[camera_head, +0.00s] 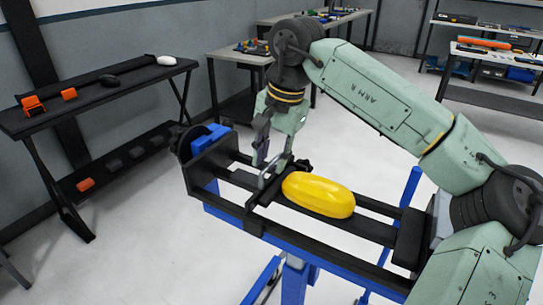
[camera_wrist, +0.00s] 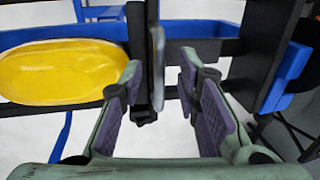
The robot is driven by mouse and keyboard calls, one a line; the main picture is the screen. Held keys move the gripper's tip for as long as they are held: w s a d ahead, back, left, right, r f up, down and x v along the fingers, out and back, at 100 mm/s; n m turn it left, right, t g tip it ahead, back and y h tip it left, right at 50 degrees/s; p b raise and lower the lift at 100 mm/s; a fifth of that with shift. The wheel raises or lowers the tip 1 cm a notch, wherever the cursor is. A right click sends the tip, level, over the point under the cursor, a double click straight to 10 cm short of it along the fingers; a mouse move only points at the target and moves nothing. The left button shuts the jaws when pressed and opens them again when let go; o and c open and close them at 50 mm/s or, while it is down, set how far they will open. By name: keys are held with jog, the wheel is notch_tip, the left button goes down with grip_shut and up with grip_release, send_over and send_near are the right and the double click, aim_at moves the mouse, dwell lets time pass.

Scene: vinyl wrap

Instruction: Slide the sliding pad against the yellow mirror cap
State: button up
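The yellow mirror cap (camera_head: 318,194) lies on the black rails of the blue-framed stand, and it also shows at the left of the wrist view (camera_wrist: 62,72). The sliding pad, a dark upright with a grey face (camera_wrist: 157,62), stands to the right of the cap in the wrist view. In the head view, the pad is partly hidden by my gripper (camera_head: 267,165). My gripper in the wrist view (camera_wrist: 160,68) has its fingers apart, one on each side of the pad, with a visible gap at the right finger. The left finger is between my view and the cap's near end.
The stand's black end plate (camera_head: 205,165) with blue parts is left of the pad. A black side table (camera_head: 130,78) with orange and dark parts stands at the left. Workbenches (camera_head: 240,54) and shelves (camera_head: 490,92) stand behind. The floor around the stand is clear.

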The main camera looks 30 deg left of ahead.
aim_at(280, 187)
notch_tip(280, 187, up, 12)
jog(key=d, duration=0.2)
jog(key=shift+d+f, duration=0.15)
